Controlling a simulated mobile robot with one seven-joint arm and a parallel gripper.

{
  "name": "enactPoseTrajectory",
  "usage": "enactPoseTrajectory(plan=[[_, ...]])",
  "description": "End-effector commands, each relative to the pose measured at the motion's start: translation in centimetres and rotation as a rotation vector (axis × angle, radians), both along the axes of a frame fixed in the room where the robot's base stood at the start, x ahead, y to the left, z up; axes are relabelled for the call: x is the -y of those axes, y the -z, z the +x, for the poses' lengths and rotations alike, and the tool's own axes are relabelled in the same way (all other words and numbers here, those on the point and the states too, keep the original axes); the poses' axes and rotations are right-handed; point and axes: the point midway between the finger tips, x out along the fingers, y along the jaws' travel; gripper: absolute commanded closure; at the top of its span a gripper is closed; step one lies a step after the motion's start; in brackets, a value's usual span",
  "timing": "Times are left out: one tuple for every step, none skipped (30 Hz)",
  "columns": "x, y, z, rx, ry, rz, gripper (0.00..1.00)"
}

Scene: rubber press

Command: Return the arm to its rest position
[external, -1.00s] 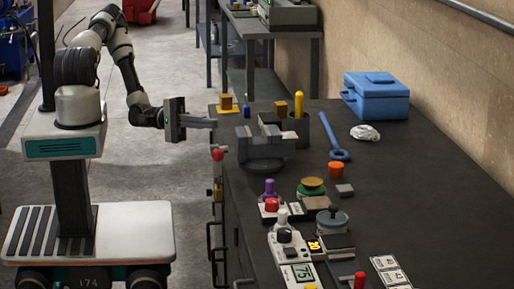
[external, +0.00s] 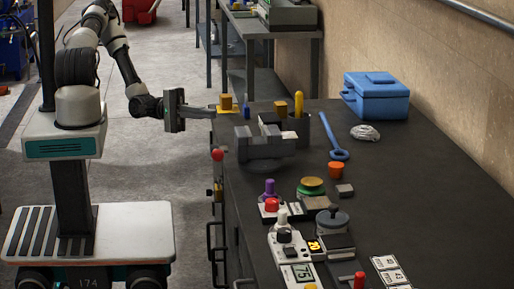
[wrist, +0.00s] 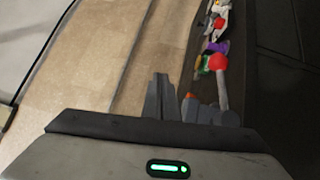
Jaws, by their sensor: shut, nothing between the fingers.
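My arm reaches from the column over the gap towards the bench. My gripper (external: 210,112) is shut and empty, at the left edge of the workbench, level with its far end. In the wrist view the gripper's fingers (wrist: 160,98) show as a dark pair pressed together, with nothing held.
A red knob (external: 217,154) sticks out at the bench's left side.

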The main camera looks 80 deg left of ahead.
Motion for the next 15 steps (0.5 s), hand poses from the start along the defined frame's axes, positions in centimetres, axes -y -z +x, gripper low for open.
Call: enactPoseTrajectory(plan=[[0.3,0.0,-0.2,-0.006,0.019,0.011,1.00],[0.6,0.1,-0.3,-0.013,0.037,0.023,1.00],[1.1,0.1,-0.7,-0.027,0.075,0.044,1.00],[1.6,0.2,-1.1,-0.040,0.110,0.065,1.00],[2.1,0.3,-1.5,-0.058,0.152,0.090,1.00],[2.9,0.5,-2.3,-0.085,0.216,0.132,1.00],[3.5,0.6,-2.9,-0.110,0.268,0.167,1.00],[4.0,0.7,-3.6,-0.135,0.323,0.206,1.00],[4.6,0.8,-4.6,-0.172,0.394,0.263,1.00],[5.0,0.9,-5.3,-0.201,0.445,0.307,1.00],[5.2,0.9,-5.9,-0.228,0.491,0.353,1.00],[5.4,0.9,-6.8,-0.264,0.550,0.417,1.00],[5.4,0.8,-7.3,-0.290,0.589,0.468,1.00],[5.5,0.7,-7.9,-0.315,0.627,0.518,1.00],[5.4,0.4,-8.5,-0.347,0.669,0.588,1.00]])
